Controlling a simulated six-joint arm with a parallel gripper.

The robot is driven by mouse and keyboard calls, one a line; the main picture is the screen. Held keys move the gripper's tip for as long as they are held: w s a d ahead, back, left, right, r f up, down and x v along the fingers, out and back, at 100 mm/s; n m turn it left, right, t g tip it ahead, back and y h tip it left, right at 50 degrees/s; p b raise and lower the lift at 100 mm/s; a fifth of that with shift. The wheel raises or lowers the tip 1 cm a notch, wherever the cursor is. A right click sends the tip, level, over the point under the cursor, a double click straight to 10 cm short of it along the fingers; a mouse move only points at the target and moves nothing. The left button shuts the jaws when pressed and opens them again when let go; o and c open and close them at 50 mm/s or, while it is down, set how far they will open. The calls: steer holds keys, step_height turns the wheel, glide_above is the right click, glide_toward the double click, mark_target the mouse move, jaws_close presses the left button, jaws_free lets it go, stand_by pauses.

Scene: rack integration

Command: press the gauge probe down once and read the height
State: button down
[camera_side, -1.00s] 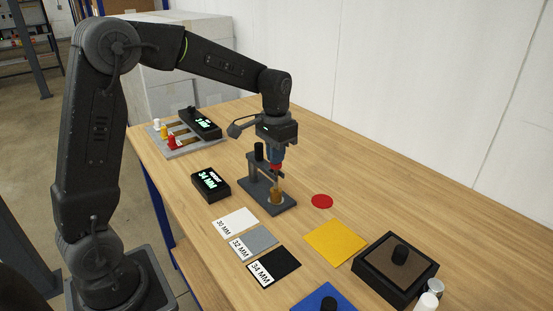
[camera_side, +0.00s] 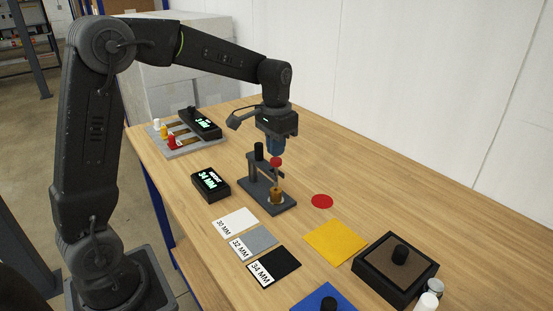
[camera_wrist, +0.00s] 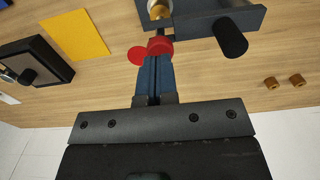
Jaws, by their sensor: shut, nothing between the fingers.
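The height gauge (camera_side: 255,181) is a dark grey stand with a black knob on its post and a red-topped probe (camera_side: 277,161). A brass-coloured part (camera_side: 277,194) sits on its base under the probe. My gripper (camera_side: 274,153) is shut and empty, pointing down just above the red top. In the wrist view the blue fingertips (camera_wrist: 154,62) are together beside the red probe top (camera_wrist: 159,46); whether they touch it I cannot tell. The gauge display (camera_side: 210,184) reads 34 MM in green.
White, grey and black cards marked 30 MM (camera_side: 235,223), 32 MM (camera_side: 253,243) and 34 MM (camera_side: 273,267) lie in front. A red disc (camera_side: 322,201), yellow mat (camera_side: 336,241) and dark box (camera_side: 394,270) lie right. A second display (camera_side: 201,122) stands behind.

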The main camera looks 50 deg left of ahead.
step_height(320, 180, up, 7)
stand_by(0.6)
steer(key=s+d+f+t, duration=0.1)
steer(key=s+d, duration=0.3)
steer(key=s, duration=0.7)
steer(key=s+d+f+t, duration=0.1)
steer(key=s+d+t, duration=0.3)
steer(key=s, duration=0.6)
steer(key=shift+s+d+f+t, duration=0.25)
steer(key=shift+s+d+t, duration=0.1)
steer(key=shift+d, duration=0.1)
steer(key=c, duration=1.8)
jaws_free()
steer(key=shift+c, duration=0.2)
stand_by(0.9)
